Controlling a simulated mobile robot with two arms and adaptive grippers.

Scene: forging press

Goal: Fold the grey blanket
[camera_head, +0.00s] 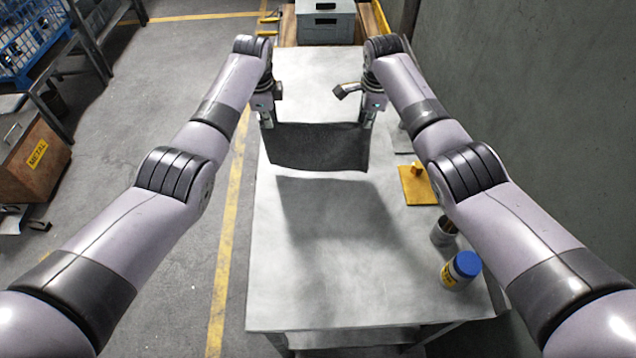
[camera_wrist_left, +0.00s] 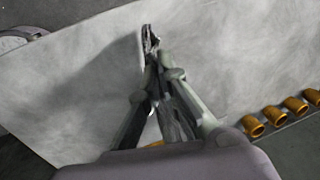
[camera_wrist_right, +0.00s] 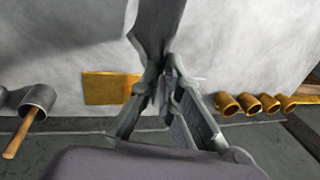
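The grey blanket (camera_head: 318,147) hangs as a dark sheet between my two grippers, above the far half of the light grey table (camera_head: 300,285). Its lower edge appears clear of the table, with a shadow below and nearer. My left gripper (camera_head: 267,121) is shut on its left upper corner; the left wrist view shows the closed fingertips (camera_wrist_left: 150,45), with the cloth seen nearly edge-on. My right gripper (camera_head: 367,120) is shut on its right upper corner; the right wrist view shows the cloth (camera_wrist_right: 155,25) running up from the closed fingers (camera_wrist_right: 165,75).
On the table's right side lie a yellow plate (camera_head: 416,186), a metal cup (camera_head: 443,232) and a blue-lidded jar (camera_head: 461,269). Several orange cylinders (camera_wrist_right: 248,103) line up in the right wrist view. A grey box (camera_head: 326,24) stands behind. A wall (camera_head: 540,110) bounds the right. The near tabletop is clear.

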